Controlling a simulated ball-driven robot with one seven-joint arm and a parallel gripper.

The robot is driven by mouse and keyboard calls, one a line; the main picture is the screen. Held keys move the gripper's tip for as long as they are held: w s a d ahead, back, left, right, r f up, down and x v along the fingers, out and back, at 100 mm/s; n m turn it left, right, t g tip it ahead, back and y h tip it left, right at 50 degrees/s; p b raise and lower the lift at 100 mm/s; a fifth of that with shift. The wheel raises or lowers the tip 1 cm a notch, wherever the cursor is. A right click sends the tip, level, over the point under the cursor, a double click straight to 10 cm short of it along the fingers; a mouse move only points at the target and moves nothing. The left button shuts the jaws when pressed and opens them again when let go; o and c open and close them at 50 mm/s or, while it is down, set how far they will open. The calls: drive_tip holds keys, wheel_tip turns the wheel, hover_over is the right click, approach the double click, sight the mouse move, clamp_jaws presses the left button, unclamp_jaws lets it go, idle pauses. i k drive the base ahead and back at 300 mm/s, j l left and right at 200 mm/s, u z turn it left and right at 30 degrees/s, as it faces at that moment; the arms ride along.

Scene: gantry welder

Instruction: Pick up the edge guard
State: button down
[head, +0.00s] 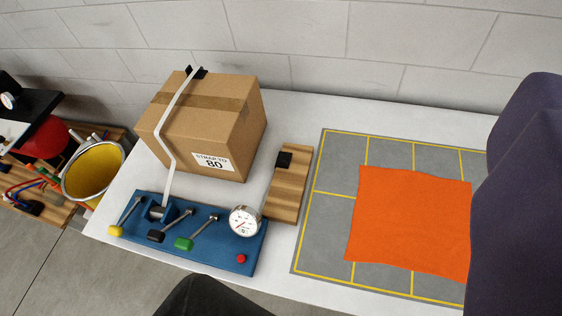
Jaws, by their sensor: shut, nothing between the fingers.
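A small black edge guard (284,159) sits on a striped wooden block (289,192) in the middle of the white table. Another black piece (197,72) sits on the top back edge of the cardboard box (201,125), at the pale strap (172,135). The strap runs over the box and down to the blue panel (216,253). The box label reads "STRAP TO 80". My gripper's fingers do not show in the head view, so I cannot see where they are relative to the edge guard.
The blue panel carries yellow, black and green-handled levers, a round gauge (244,221) and a red button. An orange cloth (412,220) lies on a grey mat (327,225) with yellow lines. Large dark shapes cover the right edge and bottom. A yellow bucket (92,172) stands left.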

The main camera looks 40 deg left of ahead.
sight(283, 159)
drive_tip(key=u, duration=1.3)
drive_tip(key=k+j+z, duration=0.15)
drive_tip(key=j, duration=0.25)
drive_tip(key=j+z, duration=0.2)
drive_tip(key=j, duration=0.2)
